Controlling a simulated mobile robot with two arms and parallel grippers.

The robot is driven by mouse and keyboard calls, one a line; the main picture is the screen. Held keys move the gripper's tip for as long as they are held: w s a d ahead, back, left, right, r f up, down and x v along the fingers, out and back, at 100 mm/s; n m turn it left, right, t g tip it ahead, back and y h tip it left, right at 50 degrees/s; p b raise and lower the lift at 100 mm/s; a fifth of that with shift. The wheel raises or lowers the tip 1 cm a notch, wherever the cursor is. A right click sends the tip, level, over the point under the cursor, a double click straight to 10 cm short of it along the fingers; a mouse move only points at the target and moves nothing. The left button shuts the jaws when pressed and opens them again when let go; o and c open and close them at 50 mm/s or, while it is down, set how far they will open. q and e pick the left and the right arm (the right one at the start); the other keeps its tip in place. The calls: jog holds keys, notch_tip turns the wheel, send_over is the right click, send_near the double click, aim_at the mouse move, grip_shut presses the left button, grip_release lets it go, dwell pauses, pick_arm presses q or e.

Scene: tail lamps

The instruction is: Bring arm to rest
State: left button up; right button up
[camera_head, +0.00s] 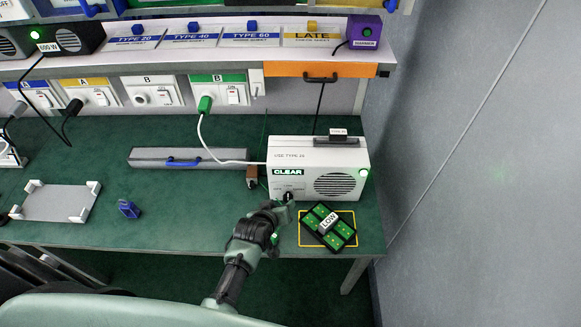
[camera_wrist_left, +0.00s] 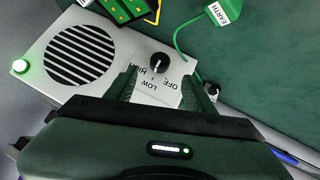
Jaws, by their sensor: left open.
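My left gripper (camera_head: 283,207) is at the front of a white box with a speaker grille (camera_head: 318,158), close to its dark round knob (camera_head: 288,196). In the left wrist view the left gripper (camera_wrist_left: 164,84) is open, with its two fingers apart and nothing between them. The knob (camera_wrist_left: 159,64) shows just beyond the fingertips, over a panel lettered HIGH, LOW and OFF; I cannot tell whether the fingers touch the panel. The box shows a CLEAR sign and a lit green lamp (camera_head: 364,172). My right gripper is not in view.
A dark board with green pads and a LOW label (camera_head: 328,226) lies in a yellow outline right of my arm. A grey tray (camera_head: 55,203) and a small blue object (camera_head: 129,209) lie at left. A white cable (camera_head: 212,149) reaches the box.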

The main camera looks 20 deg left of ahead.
pick_arm(q)
jog(key=s+a+r+m+g, duration=0.1)
jog(key=s+r+m+g, duration=0.35)
jog(key=s, duration=0.85)
jog(key=s+a+r+m+g, duration=0.2)
jog(key=s+r, duration=0.6)
jog(key=s, duration=0.5)
notch_tip(320, 180, down, 34)
jog(key=s+b, duration=0.2)
jog(key=b, duration=0.6)
jog(key=s+a+f+g+b, duration=0.1)
jog(key=s+f+b, duration=0.2)
jog(key=s+f, duration=0.5)
jog(key=s+a+f+g+b, duration=0.1)
jog(key=s+f+b, duration=0.1)
jog(key=s+f, duration=0.6)
notch_tip(320, 180, down, 5)
jog(key=shift+a+f+m+b, duration=0.2)
jog(key=shift+a+m+b, duration=0.15)
jog(key=shift+b, duration=0.05)
